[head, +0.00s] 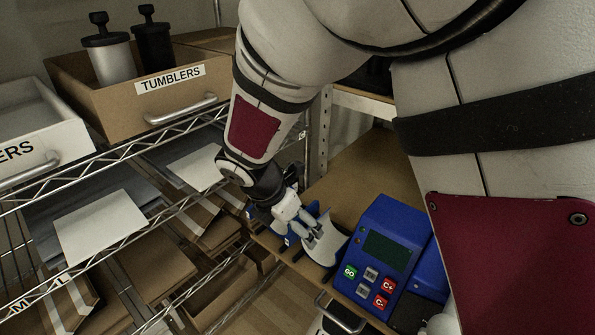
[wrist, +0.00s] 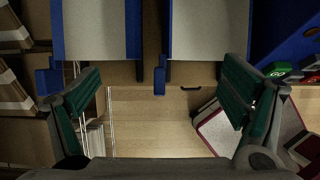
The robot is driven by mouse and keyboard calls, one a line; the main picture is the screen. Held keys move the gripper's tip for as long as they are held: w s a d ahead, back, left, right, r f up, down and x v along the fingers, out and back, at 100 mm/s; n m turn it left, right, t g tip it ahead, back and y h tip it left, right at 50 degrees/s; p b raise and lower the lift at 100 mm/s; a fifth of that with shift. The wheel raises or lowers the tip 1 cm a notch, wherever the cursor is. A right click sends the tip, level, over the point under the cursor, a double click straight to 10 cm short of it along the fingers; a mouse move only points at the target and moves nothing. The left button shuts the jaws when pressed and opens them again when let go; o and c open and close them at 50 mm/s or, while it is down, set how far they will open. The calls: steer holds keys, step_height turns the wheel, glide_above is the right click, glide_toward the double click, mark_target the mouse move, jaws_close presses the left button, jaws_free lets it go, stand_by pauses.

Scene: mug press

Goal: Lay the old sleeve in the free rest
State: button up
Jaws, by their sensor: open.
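My gripper (head: 303,226) is at the bench edge, left of the blue press. In the head view one pale curved piece (head: 326,244) shows right beside my fingers. I cannot tell which panel is the old sleeve or which is a free rest; my gripper hides part of that spot.
The blue press (head: 385,250) with screen and buttons stands close on the right. A wire shelf (head: 120,160) at left holds flat cardboard and a TUMBLERS box (head: 145,98) with two tumblers. Below the bench edge, the wrist view shows a red-and-white item (wrist: 215,130) at lower right.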

steer(key=shift+r+p, duration=2.8)
steer(key=shift+r, duration=0.55)
steer(key=s+d+r+m+y+p, duration=0.1)
steer(key=s+d+r+m+p, duration=0.1)
steer(key=s+d+r+m, duration=0.45)
steer(key=s+d+r+m+p, duration=0.2)
steer(key=s+d+r+m, duration=0.2)
steer(key=d+r+m, duration=0.45)
steer(key=s+d+r+m+y+p, duration=0.1)
steer(key=s+d+r+m+p, duration=0.1)
steer(key=s+r+m, duration=0.3)
steer(key=s+d+r+m+y+p, duration=0.1)
steer(key=s+d+r+m, duration=0.4)
steer(key=s, duration=0.8)
steer(key=r+m+p, duration=0.1)
steer(key=m, duration=0.2)
steer(key=shift+s+t+p, duration=0.25)
steer(key=shift+t+p, duration=0.15)
